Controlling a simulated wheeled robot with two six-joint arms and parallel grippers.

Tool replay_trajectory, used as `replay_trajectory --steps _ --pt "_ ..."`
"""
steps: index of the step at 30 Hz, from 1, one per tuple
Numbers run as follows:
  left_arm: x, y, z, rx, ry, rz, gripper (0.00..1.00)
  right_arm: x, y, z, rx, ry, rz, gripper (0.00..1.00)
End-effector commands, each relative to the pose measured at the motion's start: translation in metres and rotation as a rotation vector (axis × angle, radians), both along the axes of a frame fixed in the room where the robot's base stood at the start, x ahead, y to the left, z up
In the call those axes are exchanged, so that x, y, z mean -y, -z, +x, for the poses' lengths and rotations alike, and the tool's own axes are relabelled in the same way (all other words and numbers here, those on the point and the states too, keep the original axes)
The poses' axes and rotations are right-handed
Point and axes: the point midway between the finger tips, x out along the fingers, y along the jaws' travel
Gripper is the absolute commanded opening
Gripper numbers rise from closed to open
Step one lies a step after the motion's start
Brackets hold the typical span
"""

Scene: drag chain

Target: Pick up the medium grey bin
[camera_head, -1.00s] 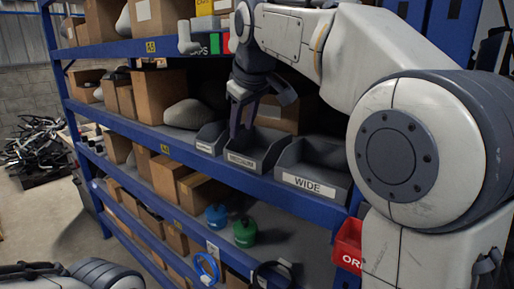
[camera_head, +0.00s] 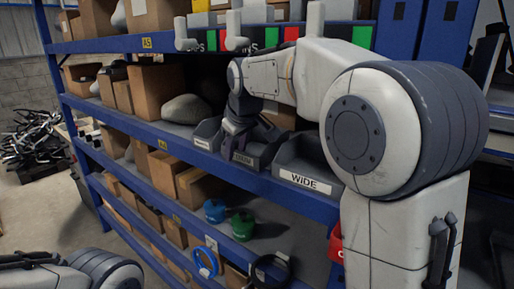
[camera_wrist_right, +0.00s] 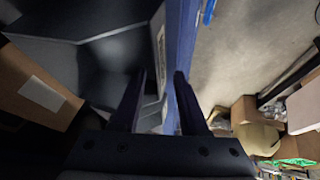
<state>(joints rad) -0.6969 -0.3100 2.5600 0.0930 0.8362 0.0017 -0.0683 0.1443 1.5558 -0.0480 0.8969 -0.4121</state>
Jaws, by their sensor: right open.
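The medium grey bin (camera_head: 245,159) sits on the blue shelf between two other grey bins, its white label facing the front. My right gripper (camera_head: 238,146) is down at its front wall, partly covering the bin and its label. In the right wrist view the open right gripper (camera_wrist_right: 161,76) has one finger over the bin's inside and the other by the blue shelf beam. The labelled front wall (camera_wrist_right: 158,52) lies between the finger lines; contact cannot be told. My left gripper is not in view.
The wide grey bin (camera_head: 312,181) is right of it, and a smaller grey bin (camera_head: 203,135) is left. The blue shelf beam (camera_head: 180,147) runs just below the bin fronts. Cardboard boxes (camera_head: 157,91) stand further left. A green container (camera_head: 242,224) is on the shelf below.

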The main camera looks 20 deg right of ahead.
Motion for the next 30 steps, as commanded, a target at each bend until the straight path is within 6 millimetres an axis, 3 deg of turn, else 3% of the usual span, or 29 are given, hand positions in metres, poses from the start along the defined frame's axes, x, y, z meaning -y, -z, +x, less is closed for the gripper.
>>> replay_trajectory --steps 23,24,27,30 --pt "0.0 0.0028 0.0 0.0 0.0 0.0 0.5 -0.0002 0.0046 -0.0002 0.0 0.0 0.0 0.43" --pt "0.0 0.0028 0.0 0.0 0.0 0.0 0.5 -0.0002 0.0046 -0.0002 0.0 0.0 0.0 0.36" --pt "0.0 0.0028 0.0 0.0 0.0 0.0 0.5 -0.0002 0.0046 -0.0002 0.0 0.0 0.0 0.0" --pt "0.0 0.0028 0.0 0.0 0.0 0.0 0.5 -0.0002 0.0047 -0.0002 0.0 0.0 0.0 0.0"
